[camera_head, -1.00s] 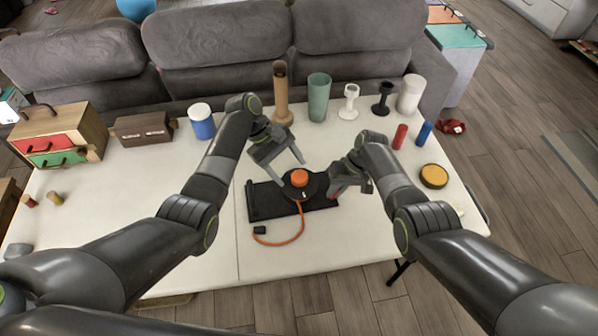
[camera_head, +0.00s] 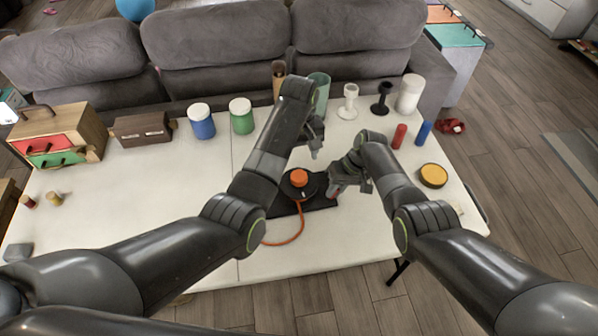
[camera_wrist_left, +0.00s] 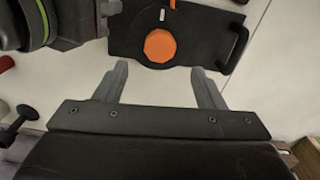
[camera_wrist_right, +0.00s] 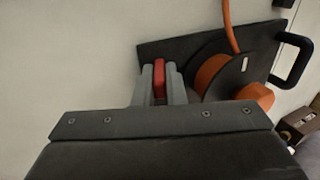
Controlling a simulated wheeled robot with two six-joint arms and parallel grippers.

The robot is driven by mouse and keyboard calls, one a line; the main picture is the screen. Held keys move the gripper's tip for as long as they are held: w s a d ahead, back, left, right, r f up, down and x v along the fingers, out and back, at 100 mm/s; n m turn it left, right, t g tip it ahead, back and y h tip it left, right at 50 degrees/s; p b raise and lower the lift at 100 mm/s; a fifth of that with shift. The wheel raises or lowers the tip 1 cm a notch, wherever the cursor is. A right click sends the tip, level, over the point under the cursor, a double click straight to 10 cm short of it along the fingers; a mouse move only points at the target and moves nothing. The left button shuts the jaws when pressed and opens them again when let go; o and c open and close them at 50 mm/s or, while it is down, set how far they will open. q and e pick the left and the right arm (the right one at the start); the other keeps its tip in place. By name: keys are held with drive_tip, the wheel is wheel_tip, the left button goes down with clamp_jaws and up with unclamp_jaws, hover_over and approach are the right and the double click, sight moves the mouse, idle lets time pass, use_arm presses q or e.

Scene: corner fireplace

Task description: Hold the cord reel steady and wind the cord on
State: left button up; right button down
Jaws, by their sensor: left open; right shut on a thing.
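The cord reel, a black disc (camera_head: 312,193) with an orange knob (camera_head: 299,177), sits on a black base plate (camera_head: 325,204) on the table. An orange cord (camera_head: 300,226) runs from it toward the front; its free end is hidden behind my left arm. My right gripper (camera_wrist_right: 159,82) is shut on a red grip (camera_wrist_right: 159,76) at the base plate's right end. My left gripper (camera_wrist_left: 158,72) is open and empty. In the left wrist view the orange knob (camera_wrist_left: 160,45) lies beyond its fingertips, not between them. The black handle (camera_wrist_left: 236,48) at the base's other end shows there.
A green jar (camera_head: 241,117), a blue jar (camera_head: 201,122), a green cup (camera_head: 319,90) and candle holders stand along the back. Red (camera_head: 399,136) and blue (camera_head: 424,132) cylinders and a yellow-topped disc (camera_head: 433,175) are at the right.

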sight(299, 176)
use_arm(q)
wheel_tip(299, 176, down, 8)
drive_tip(key=shift+r, duration=0.1)
idle(0.4)
drive_tip(key=c, duration=1)
